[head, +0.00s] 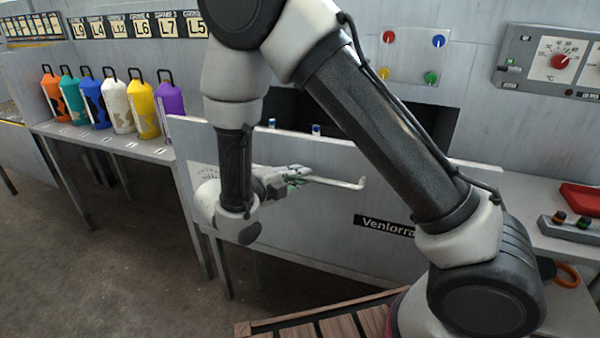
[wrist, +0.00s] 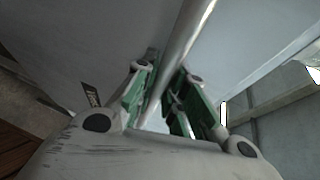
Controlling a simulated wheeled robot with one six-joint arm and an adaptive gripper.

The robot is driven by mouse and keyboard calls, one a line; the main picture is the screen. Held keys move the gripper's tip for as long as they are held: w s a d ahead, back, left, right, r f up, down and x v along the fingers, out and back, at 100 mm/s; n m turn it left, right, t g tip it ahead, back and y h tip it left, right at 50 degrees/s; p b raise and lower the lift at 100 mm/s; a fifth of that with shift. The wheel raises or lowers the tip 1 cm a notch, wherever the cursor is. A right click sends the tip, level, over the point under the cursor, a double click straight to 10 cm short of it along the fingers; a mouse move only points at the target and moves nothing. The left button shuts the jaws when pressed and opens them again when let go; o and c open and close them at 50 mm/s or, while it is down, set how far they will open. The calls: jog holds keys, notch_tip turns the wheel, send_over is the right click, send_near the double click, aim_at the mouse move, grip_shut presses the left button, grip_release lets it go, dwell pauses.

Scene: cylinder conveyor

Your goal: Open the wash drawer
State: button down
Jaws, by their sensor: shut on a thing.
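The wash drawer has a wide grey front (head: 330,219) with a black "Venlorra" label (head: 384,226). A dark opening (head: 415,118) shows above and behind its top edge. A pale bar handle (head: 345,183) runs across the front. My gripper (head: 297,174) is shut on the left part of this handle. In the wrist view the handle (wrist: 183,45) runs as a shiny bar down between my green-padded fingers (wrist: 162,98). The drawer's inside is mostly hidden by its front and my arm.
Several coloured bottles (head: 118,107) stand on a bench at the left. Two small blue-topped things (head: 316,130) show above the drawer's top edge. A control box (head: 552,62) is at the upper right, and a red tray (head: 582,198) lies at the right. Grey floor is clear at the lower left.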

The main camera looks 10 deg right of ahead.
jog(key=c, duration=1.5)
grip_release()
jog(key=shift+o, duration=0.2)
jog(key=shift+a, duration=0.15)
jog(key=v, duration=1.2)
